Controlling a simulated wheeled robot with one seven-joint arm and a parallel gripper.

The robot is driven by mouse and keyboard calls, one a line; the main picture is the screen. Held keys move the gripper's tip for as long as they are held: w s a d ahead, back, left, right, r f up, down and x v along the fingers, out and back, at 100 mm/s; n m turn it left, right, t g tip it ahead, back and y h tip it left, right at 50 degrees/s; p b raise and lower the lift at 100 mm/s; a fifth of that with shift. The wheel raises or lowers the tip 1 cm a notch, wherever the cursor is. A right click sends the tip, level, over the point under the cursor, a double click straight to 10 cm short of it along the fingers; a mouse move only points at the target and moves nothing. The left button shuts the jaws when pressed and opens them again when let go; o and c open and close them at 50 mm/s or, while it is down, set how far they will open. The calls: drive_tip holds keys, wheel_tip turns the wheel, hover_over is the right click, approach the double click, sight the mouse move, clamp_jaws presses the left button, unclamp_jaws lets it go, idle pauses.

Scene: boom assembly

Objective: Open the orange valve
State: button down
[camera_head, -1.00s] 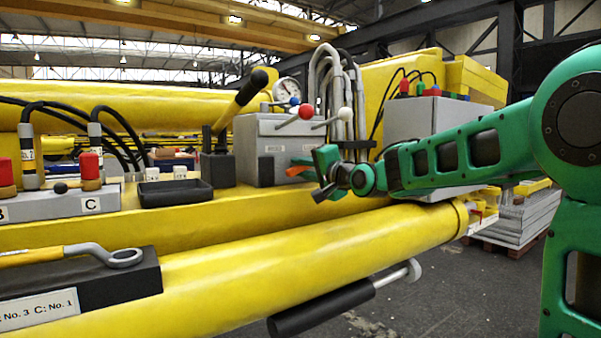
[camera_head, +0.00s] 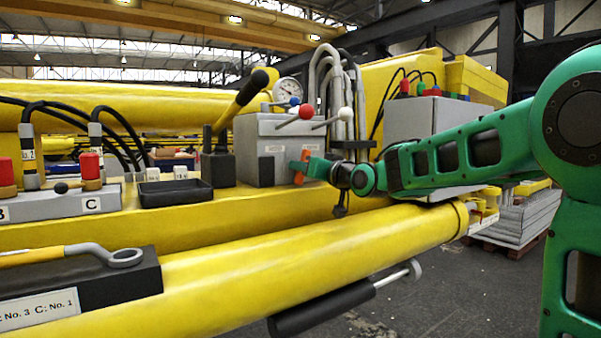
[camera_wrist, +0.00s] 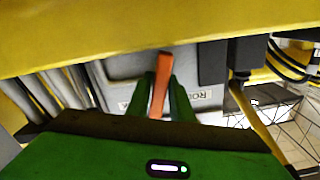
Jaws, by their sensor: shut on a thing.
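The orange valve handle (camera_head: 301,167) is on the right part of the front face of a grey control box (camera_head: 262,150). It stands close to upright in the head view. My green gripper (camera_head: 311,168) reaches it from the right and is shut on it. In the wrist view the orange handle (camera_wrist: 160,84) sits between my two green fingers (camera_wrist: 160,97), with its end showing past them. The valve's joint with the box is partly hidden by the fingers.
Levers with red (camera_head: 306,111), white and blue knobs stand on top of the box. A black tray (camera_head: 176,192) lies to its left. Grey hoses (camera_head: 340,85) rise behind it. A yellow boom cylinder (camera_head: 320,250) runs below my arm.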

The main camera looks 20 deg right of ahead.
drive_tip(key=shift+d+f+n, duration=0.1)
drive_tip(key=shift+f+n, duration=0.1)
drive_tip(key=shift+n, duration=0.65)
drive_tip(key=shift+f+n, duration=0.15)
drive_tip(key=shift+n, duration=0.7)
drive_tip(key=c, duration=1.7)
unclamp_jaws()
drive_tip(key=shift+c, duration=0.2)
drive_tip(key=shift+o, duration=0.3)
drive_tip(key=shift+r, duration=0.15)
drive_tip(key=v, duration=1)
drive_tip(key=shift+s, duration=0.3)
drive_tip(key=shift+d, duration=0.1)
